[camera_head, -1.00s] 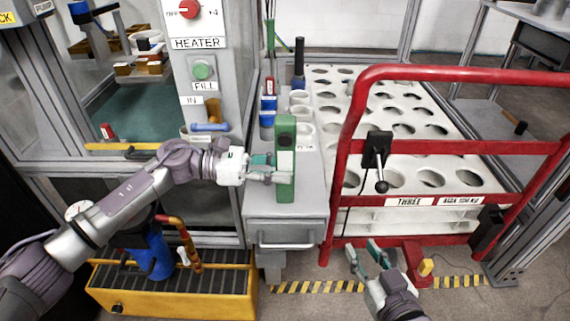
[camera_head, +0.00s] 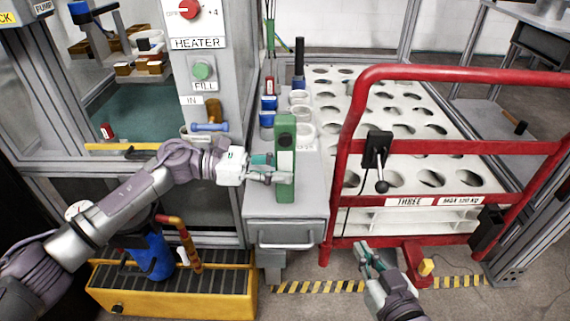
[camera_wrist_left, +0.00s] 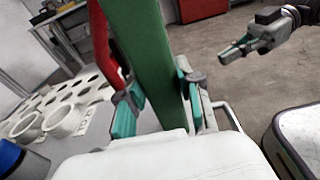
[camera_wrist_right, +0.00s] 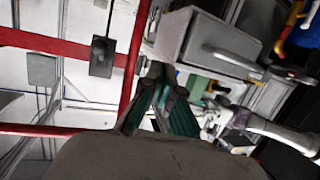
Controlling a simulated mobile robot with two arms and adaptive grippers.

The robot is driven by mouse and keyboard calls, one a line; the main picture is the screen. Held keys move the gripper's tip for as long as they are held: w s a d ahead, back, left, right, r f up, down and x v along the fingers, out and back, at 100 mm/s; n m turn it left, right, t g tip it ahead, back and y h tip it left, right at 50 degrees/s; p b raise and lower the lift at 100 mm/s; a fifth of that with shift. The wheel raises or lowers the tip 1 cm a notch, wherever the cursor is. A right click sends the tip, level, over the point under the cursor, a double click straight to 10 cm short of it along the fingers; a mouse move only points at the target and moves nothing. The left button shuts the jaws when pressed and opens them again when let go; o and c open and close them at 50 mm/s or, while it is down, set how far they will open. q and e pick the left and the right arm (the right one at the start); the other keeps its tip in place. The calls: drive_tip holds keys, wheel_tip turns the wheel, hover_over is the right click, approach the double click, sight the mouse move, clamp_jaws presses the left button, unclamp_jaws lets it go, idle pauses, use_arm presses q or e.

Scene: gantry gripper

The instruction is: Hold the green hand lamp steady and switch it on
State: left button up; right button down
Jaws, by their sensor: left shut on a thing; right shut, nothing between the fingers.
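The green hand lamp (camera_head: 286,150) stands upright above the small grey cabinet, with a dark round spot on its upper face. My left gripper (camera_head: 272,174) is shut on the lamp from its left side. In the left wrist view, the lamp's green body (camera_wrist_left: 153,55) passes between the teal fingertips (camera_wrist_left: 160,105). My right gripper (camera_head: 368,252) is shut and empty, low in front of the red cart, right of and below the lamp. Its fingers also show close together in the right wrist view (camera_wrist_right: 162,105). I cannot tell whether the lamp is lit.
A red cart frame (camera_head: 450,147) with a black lever stands to the right, before a white rack (camera_head: 420,179) with round holes. The grey cabinet (camera_head: 285,210) has a drawer handle. A yellow crate (camera_head: 225,300) stands at lower left. Cups and bottles stand behind the lamp.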

idle(0.5)
drive_tip(key=a+r+n+t+y, duration=0.5)
drive_tip(key=a+r+y, duration=0.4)
drive_tip(key=a+r, duration=0.65)
drive_tip(key=m+t, duration=0.1)
drive_tip(key=t, duration=0.1)
approach(276, 127)
drive_tip(key=shift+y, duration=0.3)
drive_tip(key=shift+x, duration=2.25)
drive_tip(key=shift+r, duration=0.15)
drive_tip(key=shift+w, duration=0.3)
drive_tip(key=shift+s, duration=0.45)
